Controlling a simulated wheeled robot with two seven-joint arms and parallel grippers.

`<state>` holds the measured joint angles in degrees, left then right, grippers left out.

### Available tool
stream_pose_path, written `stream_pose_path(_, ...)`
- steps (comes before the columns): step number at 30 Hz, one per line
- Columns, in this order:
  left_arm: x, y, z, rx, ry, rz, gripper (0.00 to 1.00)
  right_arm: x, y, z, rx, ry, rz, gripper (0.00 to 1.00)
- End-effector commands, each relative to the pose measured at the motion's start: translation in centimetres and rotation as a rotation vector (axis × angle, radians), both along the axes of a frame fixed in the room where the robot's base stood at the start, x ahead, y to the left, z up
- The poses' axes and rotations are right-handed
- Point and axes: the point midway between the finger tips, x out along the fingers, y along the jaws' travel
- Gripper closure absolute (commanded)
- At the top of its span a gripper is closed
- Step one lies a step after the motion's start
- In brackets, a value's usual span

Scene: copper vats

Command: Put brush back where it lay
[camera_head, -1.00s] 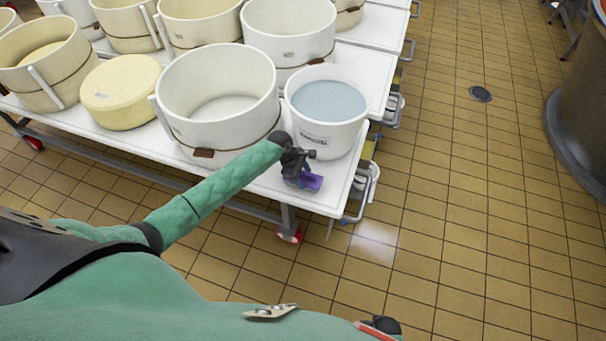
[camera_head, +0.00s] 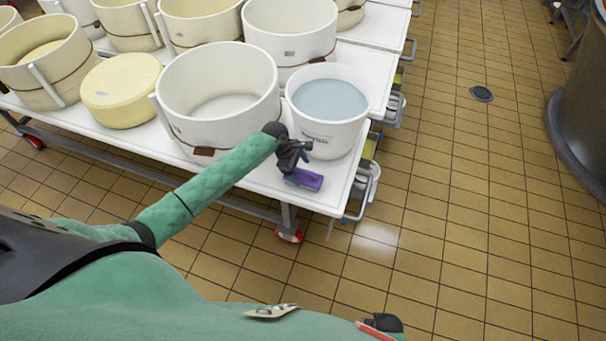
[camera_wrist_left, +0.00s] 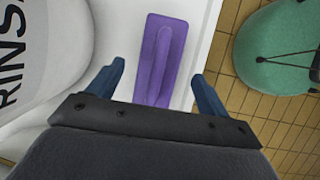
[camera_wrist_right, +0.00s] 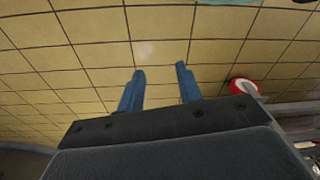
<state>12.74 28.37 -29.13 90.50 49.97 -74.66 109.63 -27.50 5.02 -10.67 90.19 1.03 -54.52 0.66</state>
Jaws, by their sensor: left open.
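The purple brush (camera_head: 304,179) lies on the white table (camera_head: 327,200) near its front right corner, in front of the white bucket. In the left wrist view the brush (camera_wrist_left: 161,62) lies flat between and beyond the two blue fingers, apart from both. My left gripper (camera_head: 296,163) is open and empty, just above and behind the brush. My right gripper (camera_wrist_right: 160,82) is apart from everything, with its fingers spread over the tiled floor. The brush's underside is hidden.
A white bucket (camera_head: 322,139) of bluish liquid stands right behind the left gripper. A big pale vat (camera_head: 218,127) stands left of it, then a yellow cheese wheel (camera_head: 121,93). The tiled floor (camera_head: 440,200) to the right is open.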

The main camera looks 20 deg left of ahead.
Motion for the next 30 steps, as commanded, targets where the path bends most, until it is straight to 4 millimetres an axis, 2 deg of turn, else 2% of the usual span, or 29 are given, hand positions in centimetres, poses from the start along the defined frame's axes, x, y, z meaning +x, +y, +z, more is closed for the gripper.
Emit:
stream_pose_path(1, 0.0, 0.5, 0.8, 0.001, -0.003, 0.0, 0.21, -0.5, 0.3, 0.6, 0.004, 0.005, -0.001, 0.65)
stream_pose_path(9, -0.5, 2.4, 5.3, 0.001, -0.002, 0.001, 0.21, -0.1, 0.8, 2.9, 0.01, 0.015, -0.004, 0.65)
stream_pose_path(17, -0.7, 3.1, 7.3, 0.0, -0.001, -0.003, 0.21, 0.4, 1.0, 4.2, 0.013, 0.017, -0.005, 0.65)
stream_pose_path(20, -1.4, 2.5, 6.9, 0.002, -0.026, -0.041, 0.21, 0.4, 1.0, 4.4, 0.014, 0.018, -0.004, 0.65)
stream_pose_path(23, -3.2, 1.1, 5.2, 0.015, -0.088, -0.14, 0.21, 0.4, 1.0, 4.4, 0.014, 0.018, -0.004, 0.65)
stream_pose_path(30, -9.5, -3.1, 0.4, 0.101, -0.336, -0.507, 0.21, 0.4, 1.1, 4.4, 0.014, 0.018, -0.004, 0.65)
